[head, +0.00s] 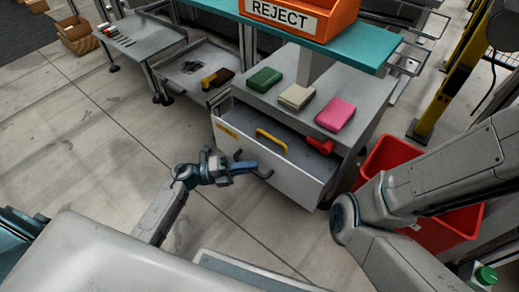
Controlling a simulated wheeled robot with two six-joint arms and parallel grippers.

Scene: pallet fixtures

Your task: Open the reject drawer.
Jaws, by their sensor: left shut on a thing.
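The reject drawer (290,180) is in the grey cabinet under the teal shelf. It stands pulled out, with its pale front well away from the cabinet and part of its inside showing. A yellow piece (271,141) and a red piece (320,145) show behind the front's top edge. A dark bar handle (266,175) is on the front. My left gripper (240,166) is at this handle, shut on it; the fingers hide much of the bar. My right arm comes in from the right, but its gripper is out of view.
An orange REJECT bin (300,15) stands on the teal shelf (355,48). Green (264,79), cream (296,96) and pink (335,114) blocks lie on the cabinet top. A red crate (395,155) stands to the right. The floor left of the drawer is clear.

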